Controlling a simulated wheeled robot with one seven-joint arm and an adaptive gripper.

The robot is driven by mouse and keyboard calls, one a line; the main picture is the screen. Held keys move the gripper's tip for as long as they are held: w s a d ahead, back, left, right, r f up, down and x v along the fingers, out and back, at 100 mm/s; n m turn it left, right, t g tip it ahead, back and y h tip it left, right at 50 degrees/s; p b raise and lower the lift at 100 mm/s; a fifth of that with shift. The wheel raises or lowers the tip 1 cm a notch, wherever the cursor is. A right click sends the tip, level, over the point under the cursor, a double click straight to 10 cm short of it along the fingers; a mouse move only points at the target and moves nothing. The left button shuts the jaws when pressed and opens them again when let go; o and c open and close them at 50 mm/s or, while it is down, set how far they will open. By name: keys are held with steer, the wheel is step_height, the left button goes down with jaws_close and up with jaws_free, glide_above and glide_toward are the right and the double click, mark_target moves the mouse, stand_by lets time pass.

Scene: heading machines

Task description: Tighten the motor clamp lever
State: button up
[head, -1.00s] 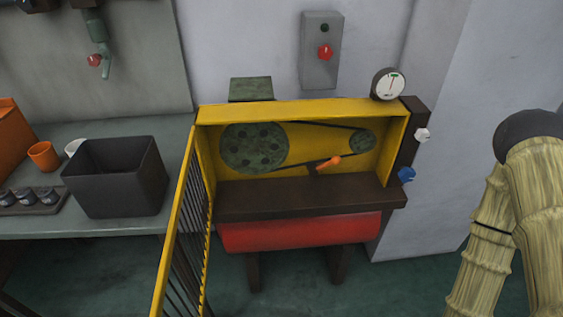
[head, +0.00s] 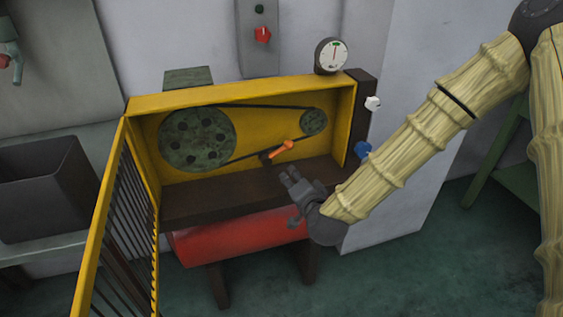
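The motor clamp lever (head: 282,149) has an orange handle on a dark base. It sits inside the open yellow housing (head: 240,93), below the belt and near the small pulley, with the handle tilted up to the right. My gripper (head: 287,172) is in front of the housing, just below and to the right of the lever in the picture. It appears apart from the lever. The fingers are small and dark here, and I cannot tell whether they are open or shut.
The barred yellow guard (head: 128,215) stands swung open at the left. A large pulley (head: 197,140) and small pulley (head: 314,121) carry the belt. A red tank (head: 235,238) is below. A gauge (head: 331,55), white knob (head: 373,103) and blue knob (head: 362,151) are at the right.

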mark_target(282, 151)
steer(key=shift+m+t, duration=0.3)
steer(key=shift+t, duration=0.2)
steer(key=w+a, duration=0.1)
steer(key=w, duration=0.3)
steer(key=w+a+r, duration=0.1)
steer(key=w, duration=0.3)
steer(key=w+a, duration=0.1)
steer(key=w, duration=0.2)
steer(key=shift+w+a+r, duration=0.25)
steer(key=shift+w, duration=0.15)
steer(key=shift+c, duration=0.2)
jaws_close()
